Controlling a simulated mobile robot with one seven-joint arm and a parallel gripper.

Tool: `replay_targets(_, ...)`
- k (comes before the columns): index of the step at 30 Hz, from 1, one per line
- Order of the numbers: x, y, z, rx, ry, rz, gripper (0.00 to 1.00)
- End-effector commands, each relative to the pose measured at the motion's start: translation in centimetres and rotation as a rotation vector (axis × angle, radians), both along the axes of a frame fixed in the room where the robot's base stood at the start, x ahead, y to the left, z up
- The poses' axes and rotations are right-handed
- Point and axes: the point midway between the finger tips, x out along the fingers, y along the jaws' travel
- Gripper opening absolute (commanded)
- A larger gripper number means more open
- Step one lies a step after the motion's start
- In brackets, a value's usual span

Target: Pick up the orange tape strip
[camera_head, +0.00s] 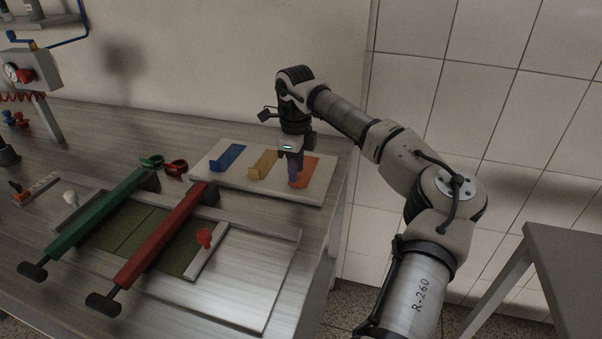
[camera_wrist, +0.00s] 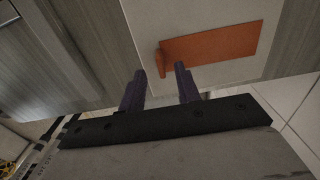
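The orange tape strip (camera_head: 308,170) lies on a pale board (camera_head: 228,179) at the right end of a row of strips. In the wrist view the strip (camera_wrist: 215,46) lies flat, with one end raised as a small tab (camera_wrist: 161,62). My gripper (camera_head: 295,178) is above the board at the strip's left side, pointing down. In the wrist view its two purple fingers (camera_wrist: 158,84) are apart with nothing between them, and the tab is just beyond the fingertips. In the head view the fingers hide part of the strip.
A blue strip (camera_head: 228,157) and a yellow strip (camera_head: 262,164) lie on the same board to the left. A red bar (camera_head: 165,235) and a green bar (camera_head: 95,225) with black knobs span a frame in front. Red and green rings (camera_head: 175,168) sit beside the board.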

Motion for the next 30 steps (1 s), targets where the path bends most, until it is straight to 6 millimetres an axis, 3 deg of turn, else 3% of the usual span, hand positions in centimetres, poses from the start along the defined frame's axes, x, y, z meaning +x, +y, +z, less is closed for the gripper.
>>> replay_targets(6,0.0,0.0,-2.8,0.001,0.003,0.000,0.33)
replay_targets(14,0.1,0.0,-3.3,0.000,0.001,0.000,0.33)
replay_targets(22,0.1,0.0,-3.3,0.000,0.001,0.000,0.00)
replay_targets(30,0.1,0.0,-3.3,0.000,0.001,0.000,0.00)
